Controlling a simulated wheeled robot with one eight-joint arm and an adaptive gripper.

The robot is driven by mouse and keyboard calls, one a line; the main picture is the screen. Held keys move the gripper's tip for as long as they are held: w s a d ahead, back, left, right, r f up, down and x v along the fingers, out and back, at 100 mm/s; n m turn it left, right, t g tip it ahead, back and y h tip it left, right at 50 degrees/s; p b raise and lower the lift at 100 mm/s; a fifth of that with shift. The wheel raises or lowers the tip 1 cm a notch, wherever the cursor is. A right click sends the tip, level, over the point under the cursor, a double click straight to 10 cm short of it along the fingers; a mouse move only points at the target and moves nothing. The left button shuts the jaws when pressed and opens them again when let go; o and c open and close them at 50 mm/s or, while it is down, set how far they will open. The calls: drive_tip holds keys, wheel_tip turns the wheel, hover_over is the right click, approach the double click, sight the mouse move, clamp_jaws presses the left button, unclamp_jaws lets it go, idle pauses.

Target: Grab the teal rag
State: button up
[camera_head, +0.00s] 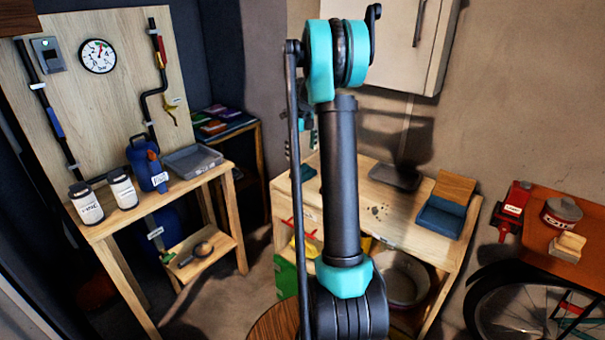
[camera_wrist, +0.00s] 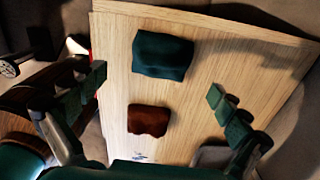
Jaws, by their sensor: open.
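The teal rag (camera_wrist: 162,55) lies as a dark, rumpled square on a light wooden bench top (camera_wrist: 120,45) in the upper middle of the wrist view. My gripper (camera_wrist: 157,88) is open and empty, with one finger at the left and one at the right. The rag appears beyond the fingertips, between their lines; the height gap is hard to tell. A brown-red cloth (camera_wrist: 149,119) lies below the rag in that view, apart from it.
In the head view, a wooden workbench (camera_head: 408,217) stands behind my arm, with a dark tray (camera_head: 396,177) and a blue block-like item (camera_head: 440,217) on it. Jars (camera_head: 86,203) and a blue bottle (camera_head: 147,164) stand on the left bench. A bicycle wheel (camera_head: 515,306) is at the right.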

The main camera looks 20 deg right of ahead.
sight(302, 165)
drive_tip(key=shift+w+d+f, duration=0.1)
drive_tip(key=shift+f, duration=1.65)
drive_tip(key=shift+w+d+f, duration=0.1)
drive_tip(key=shift+f, duration=1.6)
drive_tip(key=c, duration=1.2)
drive_tip(key=shift+o, duration=0.2)
drive_tip(key=shift+r, duration=0.1)
